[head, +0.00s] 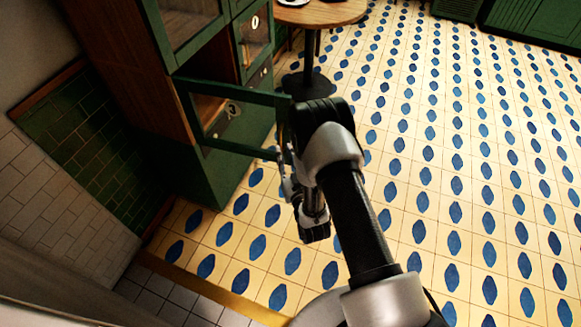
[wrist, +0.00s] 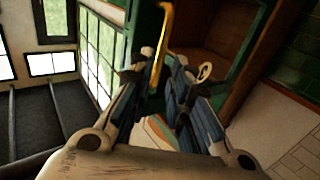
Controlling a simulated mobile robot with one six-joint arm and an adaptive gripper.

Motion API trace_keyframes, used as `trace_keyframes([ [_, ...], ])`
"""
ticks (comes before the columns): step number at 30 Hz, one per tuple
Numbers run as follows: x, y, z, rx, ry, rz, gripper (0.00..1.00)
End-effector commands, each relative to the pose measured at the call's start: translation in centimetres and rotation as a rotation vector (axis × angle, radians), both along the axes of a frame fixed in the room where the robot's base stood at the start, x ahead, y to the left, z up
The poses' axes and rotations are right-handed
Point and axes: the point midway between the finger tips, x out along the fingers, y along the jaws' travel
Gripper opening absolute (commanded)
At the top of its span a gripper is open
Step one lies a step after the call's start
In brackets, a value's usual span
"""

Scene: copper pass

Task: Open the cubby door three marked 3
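A glazed green cubby door (head: 240,93) stands swung out from the green cabinet in the head view. My gripper (head: 284,168) is at the door's free edge, partly hidden by my arm. In the wrist view, my gripper (wrist: 158,75) has its fingers spread. An upright brass handle (wrist: 162,40) runs between them, nearer the left finger, with a gap to the right finger. Contact with the handle cannot be told. The wooden cubby interior (wrist: 215,45) shows right of it.
Another glazed cubby door (head: 254,35) with a 0-like mark is above. A round wooden table (head: 320,12) stands behind the cabinet. The tiled floor (head: 440,170) to the right is clear.

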Motion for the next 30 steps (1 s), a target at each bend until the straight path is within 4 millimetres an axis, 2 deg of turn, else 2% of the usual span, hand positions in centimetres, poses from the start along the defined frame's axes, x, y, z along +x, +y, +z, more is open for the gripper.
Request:
trace_keyframes([
  [3,-2.5,-0.7,-0.1,0.000,0.005,-0.002,0.18],
  [10,-5.4,-1.4,-0.1,-0.001,0.004,-0.002,0.18],
  [15,-6.0,-1.5,0.0,0.000,0.001,-0.002,0.18],
  [30,-5.8,-1.5,0.1,-0.001,0.002,-0.002,0.18],
])
